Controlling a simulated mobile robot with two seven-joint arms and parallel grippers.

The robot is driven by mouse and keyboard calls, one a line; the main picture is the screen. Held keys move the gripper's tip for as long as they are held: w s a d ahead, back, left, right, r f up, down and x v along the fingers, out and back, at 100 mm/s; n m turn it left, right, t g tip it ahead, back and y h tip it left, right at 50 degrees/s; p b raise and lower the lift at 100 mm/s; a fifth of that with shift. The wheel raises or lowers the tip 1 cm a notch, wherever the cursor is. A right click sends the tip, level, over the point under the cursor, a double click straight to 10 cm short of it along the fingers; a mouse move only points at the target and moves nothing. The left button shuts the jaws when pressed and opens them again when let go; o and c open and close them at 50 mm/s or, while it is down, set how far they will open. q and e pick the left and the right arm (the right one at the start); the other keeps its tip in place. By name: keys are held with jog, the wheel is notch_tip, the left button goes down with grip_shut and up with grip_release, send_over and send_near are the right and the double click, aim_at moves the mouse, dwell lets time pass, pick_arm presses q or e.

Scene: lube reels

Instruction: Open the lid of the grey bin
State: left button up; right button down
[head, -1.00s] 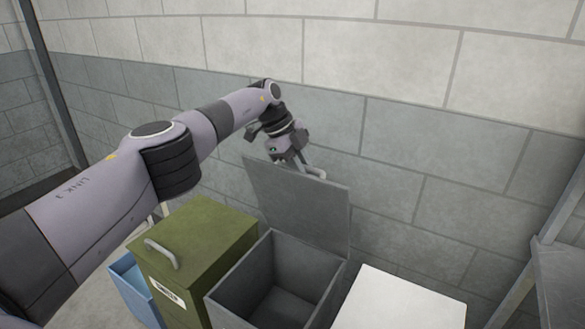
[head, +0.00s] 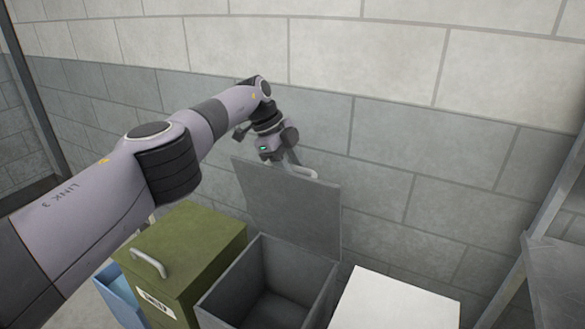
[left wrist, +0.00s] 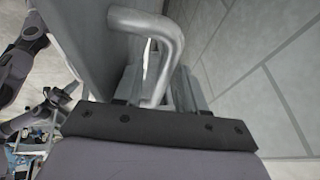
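The grey bin (head: 219,299) stands with its lid (head: 285,205) raised upright at the back, and its inside shows empty. A light grey bar handle (head: 302,173) is on the lid's far side, near its top edge. My left gripper (head: 284,164) is behind the lid at this handle. In the left wrist view the handle (left wrist: 160,55) reaches down in front of or between the fingers of my left gripper (left wrist: 160,88). The fingers are apart there, but I cannot tell whether they press on it. My right gripper is in neither view.
A green bin (head: 205,245) with a shut lid stands left of the grey bin, and a blue bin (head: 118,295) is beyond it. A white-topped box (head: 395,303) stands to the right. A block wall (head: 400,150) is close behind. A grey shelf (head: 560,270) is at far right.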

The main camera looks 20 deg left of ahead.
pick_arm(q)
jog(key=shift+p+v, duration=0.35)
jog(key=shift+v, duration=0.85)
jog(key=shift+b+v, duration=0.35)
jog(key=shift+v, duration=2)
jog(key=shift+d, duration=0.1)
